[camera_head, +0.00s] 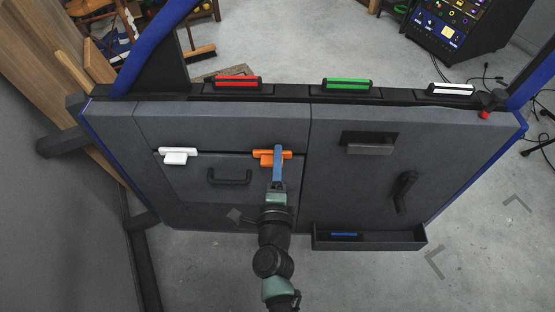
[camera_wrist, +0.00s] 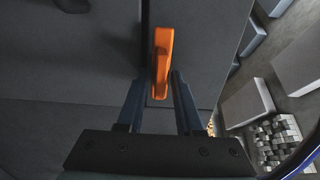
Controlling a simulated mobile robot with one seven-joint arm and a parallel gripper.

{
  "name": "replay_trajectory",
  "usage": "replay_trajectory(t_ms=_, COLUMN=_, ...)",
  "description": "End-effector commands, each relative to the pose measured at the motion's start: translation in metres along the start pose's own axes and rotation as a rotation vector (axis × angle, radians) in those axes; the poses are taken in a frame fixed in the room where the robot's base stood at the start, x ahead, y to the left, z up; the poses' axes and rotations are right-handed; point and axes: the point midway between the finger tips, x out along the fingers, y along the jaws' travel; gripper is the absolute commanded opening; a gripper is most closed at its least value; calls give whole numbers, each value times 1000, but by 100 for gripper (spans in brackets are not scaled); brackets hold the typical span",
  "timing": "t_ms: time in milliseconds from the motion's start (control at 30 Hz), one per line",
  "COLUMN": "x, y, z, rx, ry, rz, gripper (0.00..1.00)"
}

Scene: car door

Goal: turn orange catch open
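The orange catch (camera_head: 262,156) sits on the grey door panel, left of the vertical seam near the middle. In the wrist view the orange catch (camera_wrist: 162,50) stands out from the panel as a narrow upright bar. My gripper (camera_head: 278,154) is at the catch and hides part of it in the head view. In the wrist view my gripper (camera_wrist: 160,78) has its two blue fingers apart, one on either side of the catch's near end. A narrow gap shows on the left; on the right I cannot tell whether finger and catch touch.
A white catch (camera_head: 178,156) and a dark pull handle (camera_head: 229,176) are to the left. A recessed grey handle (camera_head: 369,146), a black crank (camera_head: 404,190) and a tray (camera_head: 370,240) are to the right. Red, green and white blocks line the top ledge.

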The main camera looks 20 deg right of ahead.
Motion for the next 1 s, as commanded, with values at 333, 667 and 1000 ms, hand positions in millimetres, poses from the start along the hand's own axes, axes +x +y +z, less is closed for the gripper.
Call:
replay_trajectory(t_ms=333, x=0, y=0, z=0, rx=-3, ry=0, rz=1, gripper=45)
replay_trajectory(t_ms=667, x=-38, y=0, z=0, rx=-5, ry=-1, rz=4, gripper=45)
replay_trajectory(t_ms=1000, x=-106, y=1, z=0, rx=-3, ry=-2, rz=4, gripper=45)
